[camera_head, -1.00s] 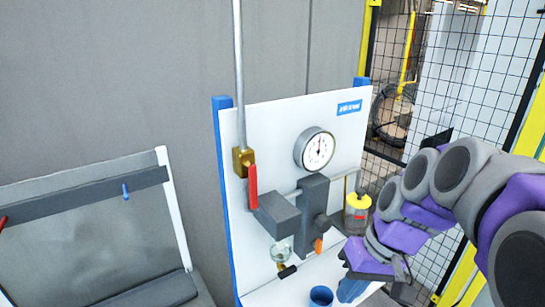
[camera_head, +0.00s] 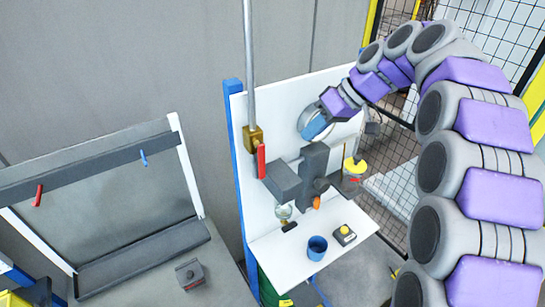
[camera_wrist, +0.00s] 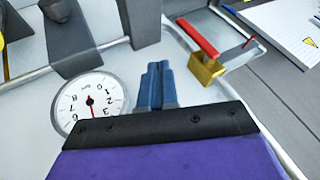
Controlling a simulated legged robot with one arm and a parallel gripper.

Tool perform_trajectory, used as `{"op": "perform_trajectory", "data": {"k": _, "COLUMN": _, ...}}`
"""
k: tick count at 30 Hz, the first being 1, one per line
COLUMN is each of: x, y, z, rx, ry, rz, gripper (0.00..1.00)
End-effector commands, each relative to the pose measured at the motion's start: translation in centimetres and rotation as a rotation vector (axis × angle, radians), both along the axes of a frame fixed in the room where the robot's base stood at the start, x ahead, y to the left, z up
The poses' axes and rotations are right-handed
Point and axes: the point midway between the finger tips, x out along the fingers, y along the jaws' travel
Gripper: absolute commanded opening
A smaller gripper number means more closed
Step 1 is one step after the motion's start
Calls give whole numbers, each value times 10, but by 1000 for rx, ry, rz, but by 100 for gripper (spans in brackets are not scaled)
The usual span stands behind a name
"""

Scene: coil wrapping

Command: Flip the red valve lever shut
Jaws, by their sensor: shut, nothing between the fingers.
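The red valve lever (camera_head: 261,161) hangs straight down, in line with the pipe, from a brass valve body (camera_head: 252,138) on the left of the white panel. In the wrist view the red lever (camera_wrist: 198,37) and the brass valve (camera_wrist: 206,70) show at the upper right. My gripper (camera_head: 313,128) is in front of the pressure gauge, to the right of the valve and apart from it. In the wrist view the blue fingers of my gripper (camera_wrist: 155,68) are together with nothing between them. The gripper covers part of the gauge in the head view.
The pressure gauge (camera_wrist: 90,103) is close beside my fingers. A grey block assembly (camera_head: 284,182) sticks out below the valve. A blue cup (camera_head: 317,248) and a small yellow-buttoned box (camera_head: 344,235) stand on the white shelf (camera_head: 284,259). A wire fence is at the right.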

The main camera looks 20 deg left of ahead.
Motion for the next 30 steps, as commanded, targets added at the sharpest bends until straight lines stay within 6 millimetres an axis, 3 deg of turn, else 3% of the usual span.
{"op": "perform_trajectory", "data": {"k": 8, "x": -1, "y": 1, "z": -8, "rx": 3, "ry": 4, "rz": -3, "gripper": 0}}
{"op": "perform_trajectory", "data": {"k": 23, "x": -12, "y": 59, "z": -80, "rx": -3, "ry": 5, "rz": -1, "gripper": 0}}
{"op": "perform_trajectory", "data": {"k": 30, "x": -35, "y": 73, "z": -78, "rx": 1, "ry": -2, "rz": -1, "gripper": 0}}
